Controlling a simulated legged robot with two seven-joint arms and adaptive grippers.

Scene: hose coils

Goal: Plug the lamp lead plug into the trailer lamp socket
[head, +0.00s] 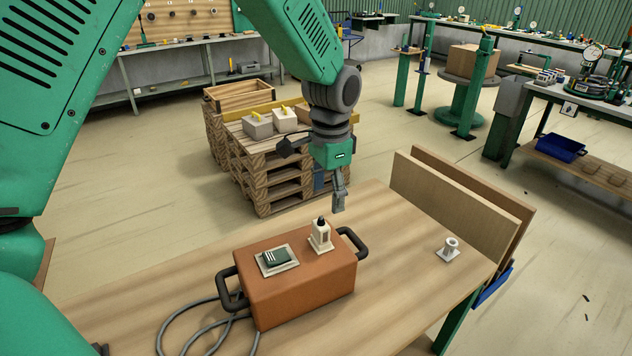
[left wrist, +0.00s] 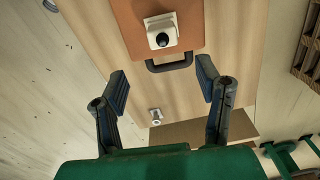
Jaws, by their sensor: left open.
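A pale upright piece with a black tip, which looks like the lamp lead plug (head: 320,234), stands on a pale base on top of the orange-brown box (head: 312,295). In the left wrist view the plug (left wrist: 162,38) shows from above, beyond my fingertips. A small whitish round fitting on a square plate, likely the trailer lamp socket (head: 449,248), sits on the table to the right of the box. It also shows in the left wrist view (left wrist: 155,116). My left gripper (head: 339,203) is open and empty, above the table behind the plug. My right gripper is not in view.
The box has dark handles and a dark green block (head: 275,256) on a pale plate. A grey cable (head: 190,318) loops on the wooden table (head: 400,290) at the left. Upright boards (head: 455,205) line the table's far right edge. The table between box and socket is clear.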

